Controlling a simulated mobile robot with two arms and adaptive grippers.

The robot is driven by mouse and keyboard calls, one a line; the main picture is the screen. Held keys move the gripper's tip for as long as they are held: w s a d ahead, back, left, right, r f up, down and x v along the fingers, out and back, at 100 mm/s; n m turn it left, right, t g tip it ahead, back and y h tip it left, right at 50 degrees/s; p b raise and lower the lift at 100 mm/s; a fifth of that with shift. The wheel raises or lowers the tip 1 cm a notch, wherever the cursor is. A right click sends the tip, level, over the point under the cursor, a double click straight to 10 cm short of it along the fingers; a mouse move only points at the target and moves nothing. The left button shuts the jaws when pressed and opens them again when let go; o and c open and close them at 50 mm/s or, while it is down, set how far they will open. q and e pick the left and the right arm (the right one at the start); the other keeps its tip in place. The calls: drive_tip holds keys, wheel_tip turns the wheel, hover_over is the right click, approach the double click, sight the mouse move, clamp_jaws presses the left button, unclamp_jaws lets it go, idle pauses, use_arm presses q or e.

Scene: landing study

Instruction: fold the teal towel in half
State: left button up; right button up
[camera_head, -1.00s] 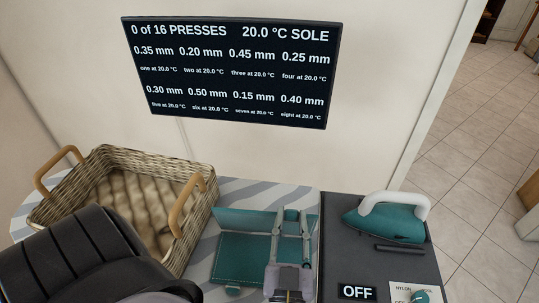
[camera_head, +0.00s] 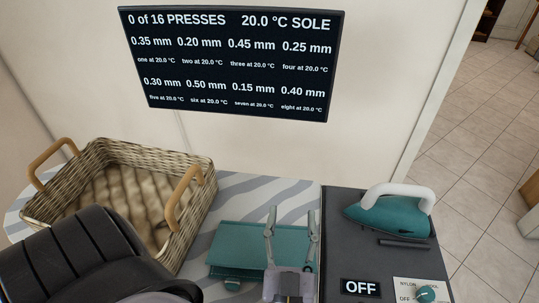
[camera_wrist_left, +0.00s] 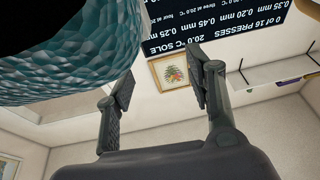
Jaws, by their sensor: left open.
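The teal towel (camera_head: 240,245) lies as a low, roughly rectangular shape on the grey-and-white striped board, left of the dark panel. A thin edge shows along its front side, which looks like a second layer. My left gripper (camera_head: 291,222) is open over the towel's right part, its two fingers spread and hiding some of the cloth. Nothing shows between the fingers. In the left wrist view the open fingers (camera_wrist_left: 160,82) stand apart, and a teal textured surface fills the upper left; I cannot tell what it is. My right gripper is not in view.
A wicker basket (camera_head: 204,215) with wooden handles stands left of the towel. A teal iron (camera_head: 390,218) with a white handle rests on the dark panel (camera_head: 340,235) at right, near an OFF display (camera_head: 360,287) and a knob (camera_head: 425,294). A wall screen (camera_head: 230,65) hangs behind.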

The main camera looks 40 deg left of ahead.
use_arm(q)
drive_tip(key=shift+c, duration=0.7)
drive_tip(key=shift+r, duration=0.1)
wheel_tip(320, 180, up, 7)
drive_tip(key=s+d+p, duration=0.1)
drive_tip(key=s+p, duration=0.1)
drive_tip(key=p, duration=0.1)
drive_tip(key=shift+s+d+p, duration=0.2)
drive_tip(key=shift+d+p, duration=0.15)
